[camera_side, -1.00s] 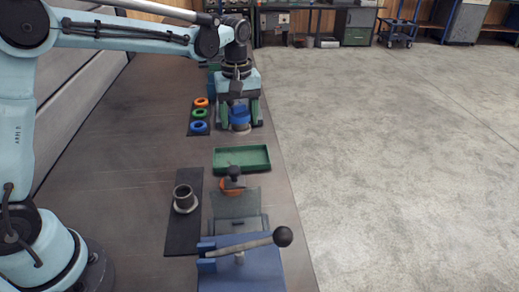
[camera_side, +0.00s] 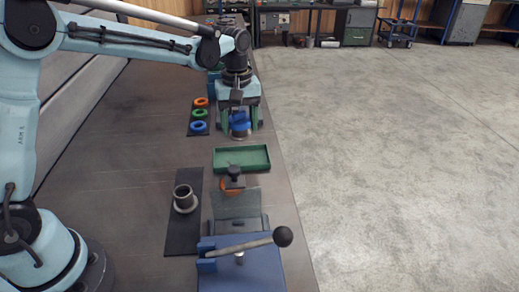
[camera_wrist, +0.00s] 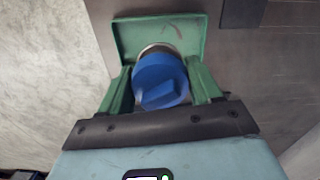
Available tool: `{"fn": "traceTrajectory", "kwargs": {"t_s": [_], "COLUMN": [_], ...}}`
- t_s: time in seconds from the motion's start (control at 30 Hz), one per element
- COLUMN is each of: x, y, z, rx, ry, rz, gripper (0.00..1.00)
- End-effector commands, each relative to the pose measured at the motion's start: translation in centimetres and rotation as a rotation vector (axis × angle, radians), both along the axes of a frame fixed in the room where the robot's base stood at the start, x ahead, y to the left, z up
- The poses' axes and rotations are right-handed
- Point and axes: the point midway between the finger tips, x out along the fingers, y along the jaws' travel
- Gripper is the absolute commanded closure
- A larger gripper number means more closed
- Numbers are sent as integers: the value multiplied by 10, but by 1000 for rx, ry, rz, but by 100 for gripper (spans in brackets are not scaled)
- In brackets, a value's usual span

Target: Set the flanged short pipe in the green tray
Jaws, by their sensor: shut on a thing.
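The flanged short pipe (camera_side: 185,199) stands upright on a dark mat at the front left, its flange at the bottom. The green tray (camera_side: 258,168) lies on the bench beyond it and looks empty; it also shows in the wrist view (camera_wrist: 122,40). My gripper (camera_side: 240,128) is above the bench just behind the tray. It is shut on a blue-capped part (camera_wrist: 160,80), with a green finger on each side and a metallic rim showing beyond the blue. The pipe is well away from my gripper.
Orange, green and blue rings (camera_side: 199,113) lie on a dark strip left of my gripper. An orange part with a dark knob (camera_side: 234,179) stands in front of the tray. A blue fixture with a ball-ended lever (camera_side: 283,236) is nearest. Bench is clear left of the tray.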

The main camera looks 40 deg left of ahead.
Motion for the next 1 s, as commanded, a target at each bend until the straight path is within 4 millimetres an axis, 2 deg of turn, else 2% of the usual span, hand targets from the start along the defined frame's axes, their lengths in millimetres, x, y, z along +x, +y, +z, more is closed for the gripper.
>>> {"fn": "traceTrajectory", "kwargs": {"t_s": [1.0], "x": [0], "y": [0], "z": [-18], "rx": [0], "ry": [0], "rz": [0], "gripper": [72]}}
